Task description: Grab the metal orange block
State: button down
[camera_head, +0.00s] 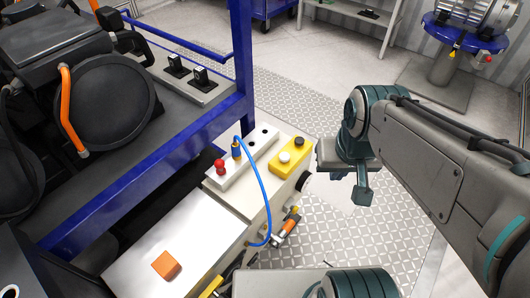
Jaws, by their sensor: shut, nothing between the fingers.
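The orange block (166,265) is a small, roughly cube-shaped piece with a metallic orange look. It lies on a flat white panel (190,235) at the lower left of the view. My gripper (362,192) hangs at the end of my arm, right of centre, over the patterned floor. It looks shut and holds nothing. It is well apart from the block, to the right of it and higher in the picture. The control box stands between the two in the picture.
A white control box with a red button (220,167), a yellow button box (290,158) and a looping blue cable (262,195) stands right of the block. A blue frame (150,175) rises behind the panel.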

aim_at(165, 265)
jog(key=k, duration=0.5)
jog(key=u, duration=1.4)
jog(key=i, duration=0.25)
jog(key=z, duration=1.65)
jog(key=k, duration=0.75)
jog(key=u, duration=1.45)
jog(key=i, duration=0.25)
jog(key=z, duration=0.1)
